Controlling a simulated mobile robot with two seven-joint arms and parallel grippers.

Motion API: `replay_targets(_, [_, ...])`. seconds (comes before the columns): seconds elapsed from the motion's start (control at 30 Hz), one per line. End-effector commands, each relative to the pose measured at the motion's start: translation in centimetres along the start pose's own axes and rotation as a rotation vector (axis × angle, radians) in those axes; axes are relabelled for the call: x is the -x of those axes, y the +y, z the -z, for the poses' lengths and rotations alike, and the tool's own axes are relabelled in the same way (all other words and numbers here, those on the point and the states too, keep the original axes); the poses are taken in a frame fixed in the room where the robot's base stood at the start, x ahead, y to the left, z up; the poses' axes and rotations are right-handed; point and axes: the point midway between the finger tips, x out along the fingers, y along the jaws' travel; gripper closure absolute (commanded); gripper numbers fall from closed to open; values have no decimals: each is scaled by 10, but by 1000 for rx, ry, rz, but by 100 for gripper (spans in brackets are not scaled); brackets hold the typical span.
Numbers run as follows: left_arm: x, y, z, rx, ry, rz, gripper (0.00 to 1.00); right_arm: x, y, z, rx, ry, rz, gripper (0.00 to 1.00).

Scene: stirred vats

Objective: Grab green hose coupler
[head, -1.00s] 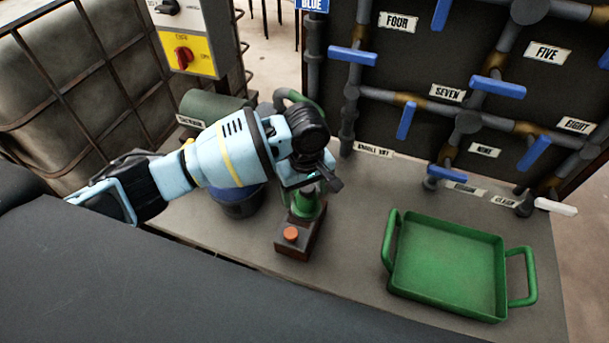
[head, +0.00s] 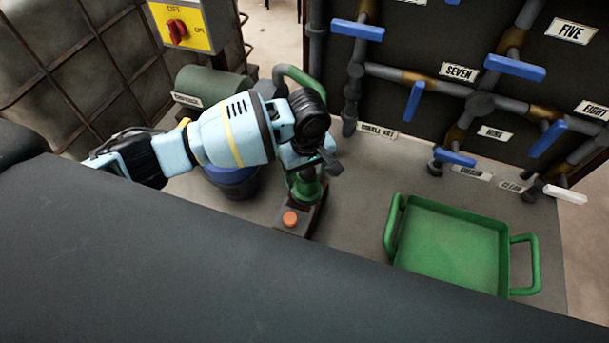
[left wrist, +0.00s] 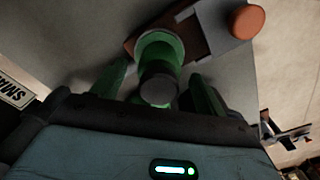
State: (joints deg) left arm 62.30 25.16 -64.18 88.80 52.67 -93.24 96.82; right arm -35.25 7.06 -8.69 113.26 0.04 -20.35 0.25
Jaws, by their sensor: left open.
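The green hose coupler (head: 307,187) stands upright on a dark block in the head view, partly hidden by my left gripper. In the left wrist view the green coupler (left wrist: 160,62) with its dark grey end lies between the two green fingers of my left gripper (left wrist: 160,88). The fingers are apart, one on each side of it, and gaps show between them and the coupler. In the head view my left gripper (head: 312,170) is right over the coupler. My right gripper is in no view.
An orange button (head: 290,218) sits on the block close to the coupler. A dark blue bucket (head: 236,183) stands to the left and a green tray (head: 455,245) to the right. Behind is a pipe panel with blue valve handles (head: 514,67). A dark surface (head: 200,270) fills the front.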

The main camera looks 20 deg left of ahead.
Motion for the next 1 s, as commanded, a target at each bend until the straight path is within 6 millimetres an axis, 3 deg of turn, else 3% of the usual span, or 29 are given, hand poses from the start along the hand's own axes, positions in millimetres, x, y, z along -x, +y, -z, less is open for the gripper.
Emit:
replay_targets(0.1, [-22,0,-1,1,-3,6,27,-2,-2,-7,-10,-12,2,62])
replay_targets(0.23, [-36,0,-1,0,-3,4,27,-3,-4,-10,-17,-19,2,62])
replay_targets(0.57, [-40,1,0,0,0,0,27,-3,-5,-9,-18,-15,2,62])
replay_targets(0.8, [-40,1,0,0,-1,0,58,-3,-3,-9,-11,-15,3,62])
replay_targets(1.0, [-40,1,0,0,-1,0,59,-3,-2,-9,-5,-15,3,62])
